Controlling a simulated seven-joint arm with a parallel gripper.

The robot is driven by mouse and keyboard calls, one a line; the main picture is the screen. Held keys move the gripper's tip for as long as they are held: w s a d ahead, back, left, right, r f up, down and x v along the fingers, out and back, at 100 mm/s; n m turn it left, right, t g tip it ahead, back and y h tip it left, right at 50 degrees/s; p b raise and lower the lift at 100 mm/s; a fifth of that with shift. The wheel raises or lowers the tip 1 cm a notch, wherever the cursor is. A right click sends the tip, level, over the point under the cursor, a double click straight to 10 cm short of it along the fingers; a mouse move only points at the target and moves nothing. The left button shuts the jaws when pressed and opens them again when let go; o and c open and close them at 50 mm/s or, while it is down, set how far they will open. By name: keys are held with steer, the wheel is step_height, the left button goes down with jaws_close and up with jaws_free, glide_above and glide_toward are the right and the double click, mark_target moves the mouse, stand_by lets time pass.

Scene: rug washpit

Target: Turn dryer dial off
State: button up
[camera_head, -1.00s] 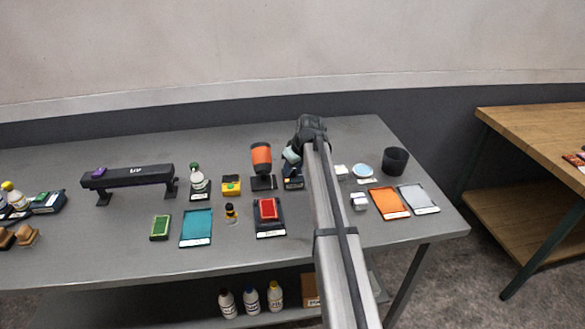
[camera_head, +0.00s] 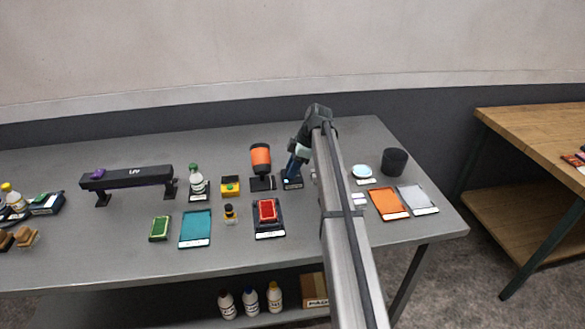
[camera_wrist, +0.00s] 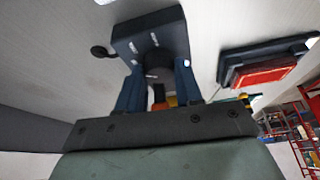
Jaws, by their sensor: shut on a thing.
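The dryer dial is a dark round knob (camera_wrist: 158,72) on the face of a dark blue-grey box (camera_wrist: 150,28) in the wrist view. My gripper (camera_wrist: 158,78) has its two blue fingers on either side of the knob, shut on it. In the head view, my gripper (camera_head: 293,168) reaches down to the small dark box (camera_head: 292,184), whose front shows a pale label. The dial is hidden there by the gripper. I cannot read the dial's setting in either view.
A red block on a dark tray (camera_head: 270,232) lies in front. A dark cup (camera_head: 395,162) and orange tray (camera_head: 389,203) are right.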

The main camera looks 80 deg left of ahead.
steer(key=n+h, duration=0.1)
steer(key=n, duration=0.1)
steer(key=n+h, duration=0.1)
steer(key=n, duration=0.2)
steer(key=shift+a+n+t, duration=0.2)
steer(key=shift+n+t, duration=0.1)
stand_by(0.4)
steer(key=o, duration=1)
steer(key=v, duration=1.3)
steer(key=shift+w+r, duration=0.2)
steer(key=shift+r, duration=0.1)
steer(key=shift+a, duration=0.1)
